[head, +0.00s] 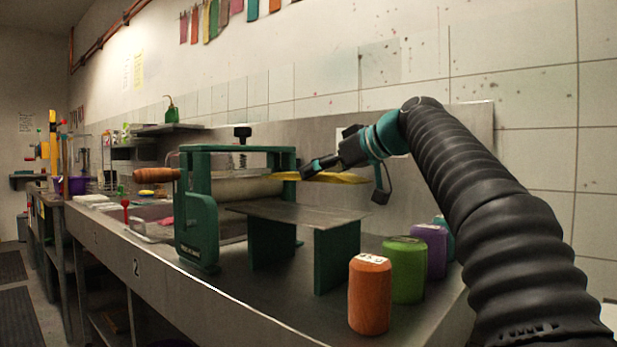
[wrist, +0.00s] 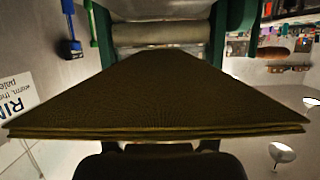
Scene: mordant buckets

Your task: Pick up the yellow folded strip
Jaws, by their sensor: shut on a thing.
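The yellow folded strip (head: 335,178) is held level in the air, above the grey plate of the green roller press in the head view. It fills the middle of the wrist view (wrist: 160,95) as a dark, layered, folded cloth that narrows away toward the roller. My gripper (head: 312,168) is shut on the strip. In the wrist view my gripper's fingers are mostly hidden beneath the strip.
The green press (head: 200,215) with its pale roller (head: 240,189) stands just left of the strip. Its grey feed plate (head: 290,212) lies below. Orange (head: 370,297), green (head: 405,272) and purple (head: 430,250) cylinders stand at the bench's front right.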

